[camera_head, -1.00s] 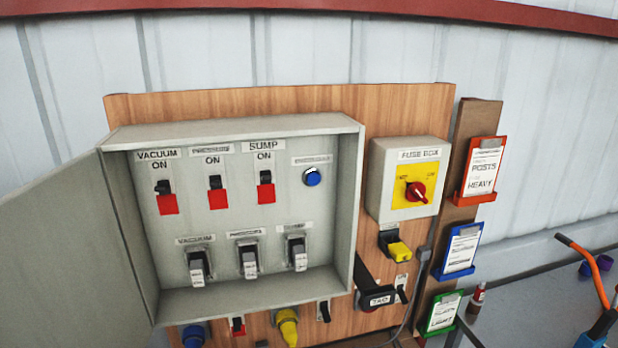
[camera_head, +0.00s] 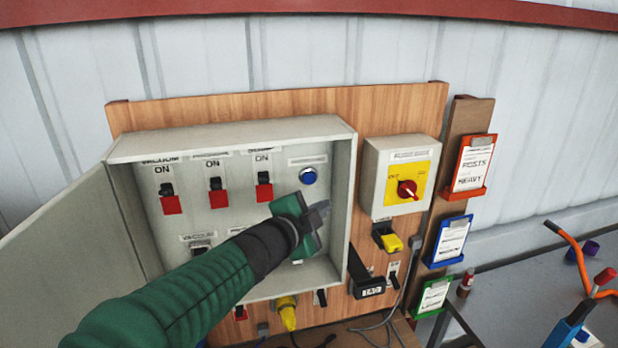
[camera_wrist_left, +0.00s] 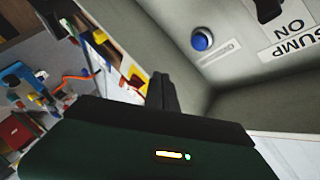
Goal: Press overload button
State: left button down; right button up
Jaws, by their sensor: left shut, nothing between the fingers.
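The blue round button (camera_head: 309,176) sits at the upper right of the open grey control box (camera_head: 235,138), under a small label too blurred to read. In the left wrist view the blue button (camera_wrist_left: 201,40) shows above the gripper, with the SUMP ON label beside it. My left gripper (camera_head: 322,208) is shut and empty. It is at the right side of the box opening, just below the button in the picture and apart from it. Its dark fingers (camera_wrist_left: 162,92) also show in the left wrist view. My right gripper is not in view.
Red-based switches (camera_head: 218,193) line the box's upper row. My left arm hides most of the lower switches. The box's open door (camera_head: 60,240) is at the left. A fuse box (camera_head: 400,178) with a red knob and several clipboards (camera_head: 470,165) are to the right.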

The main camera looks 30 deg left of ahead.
aim_at(309, 178)
pick_arm(q)
jog(key=shift+d+r, duration=0.1)
jog(key=w+a+p, duration=0.2)
jog(key=w+a, duration=0.3)
jog(key=a, duration=0.1)
jog(key=shift+w+a+p, duration=0.35)
jog(key=shift+a+p, duration=0.05)
jog(key=shift+d, duration=0.15)
dwell(0.5)
dwell(1.2)
jog(key=shift+w+a+p, duration=0.2)
jog(key=shift+a+p, duration=0.1)
jog(key=shift+a, duration=0.05)
